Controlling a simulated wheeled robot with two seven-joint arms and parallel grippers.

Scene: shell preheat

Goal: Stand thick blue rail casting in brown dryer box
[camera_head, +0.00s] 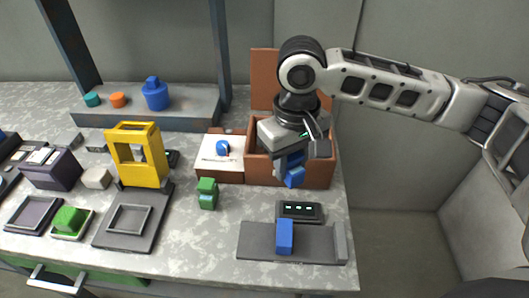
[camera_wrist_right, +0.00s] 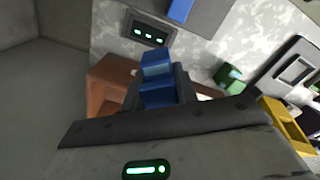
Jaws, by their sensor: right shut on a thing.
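My right gripper (camera_head: 290,163) is shut on a blue casting (camera_head: 294,178), over the front part of the brown dryer box (camera_head: 320,174). The casting also shows between the fingers in the right wrist view (camera_wrist_right: 156,72), with the box (camera_wrist_right: 104,82) behind it. The casting hangs tilted in the head view, and I cannot tell if it touches the box. The box is open, with a brown panel (camera_head: 264,72) upright at its back. My gripper and arm hide much of the inside. A second blue block (camera_head: 285,236) stands on a grey tray (camera_head: 257,243).
A white panel with a blue knob (camera_head: 222,148) adjoins the box on the left. A dark unit with green lights (camera_head: 299,211) lies in front of the box. A green figure-like block (camera_head: 207,194) and a yellow frame (camera_head: 155,180) stand left. The table's right edge is close.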

